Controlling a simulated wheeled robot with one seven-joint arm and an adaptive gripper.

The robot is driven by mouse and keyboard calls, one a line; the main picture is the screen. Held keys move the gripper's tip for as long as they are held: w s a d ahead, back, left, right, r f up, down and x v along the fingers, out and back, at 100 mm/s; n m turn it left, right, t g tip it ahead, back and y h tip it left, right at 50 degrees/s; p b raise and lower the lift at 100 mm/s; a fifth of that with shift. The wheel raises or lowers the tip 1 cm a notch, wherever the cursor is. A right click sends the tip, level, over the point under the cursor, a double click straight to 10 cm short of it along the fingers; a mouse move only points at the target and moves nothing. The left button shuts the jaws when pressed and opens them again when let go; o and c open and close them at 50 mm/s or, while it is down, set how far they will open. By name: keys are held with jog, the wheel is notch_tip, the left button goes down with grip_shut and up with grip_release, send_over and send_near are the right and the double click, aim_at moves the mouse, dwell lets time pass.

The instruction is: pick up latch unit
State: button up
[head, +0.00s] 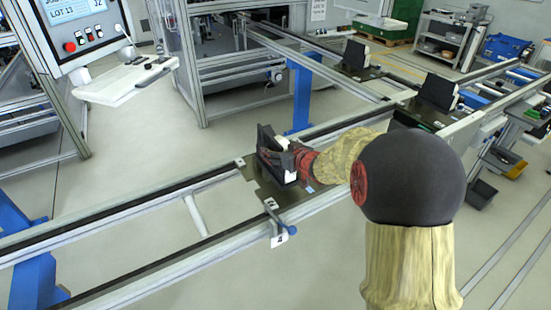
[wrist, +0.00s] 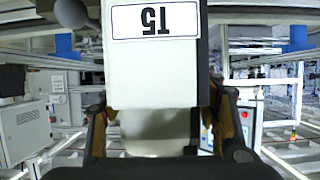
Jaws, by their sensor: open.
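A pale block with an upside-down T5 label (wrist: 155,60) fills the middle of the wrist view. It appears to be the latch unit, though no name on it confirms this. In the head view, a dark upright holder with a pale part (head: 280,144) stands on the dark pallet plate (head: 262,190) on the near rail. My gripper (head: 287,157) reaches in from the right at this holder, and my arm hides part of it. In the wrist view, my open gripper (wrist: 157,128) has one finger on each side of the pale block. Contact is not clear.
A blue-handled clamp (head: 287,219) sits on the near conveyor rail (head: 130,272) in front of the pallet. More pallets with black upright plates (head: 436,91) stand at the back right. A control panel (head: 75,25) hangs at upper left. Grey floor is clear below the rail.

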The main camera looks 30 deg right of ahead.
jog(key=shift+w, duration=0.1)
jog(key=shift+c, duration=1.2)
jog(key=shift+r, duration=0.1)
jog(key=c, duration=1.3)
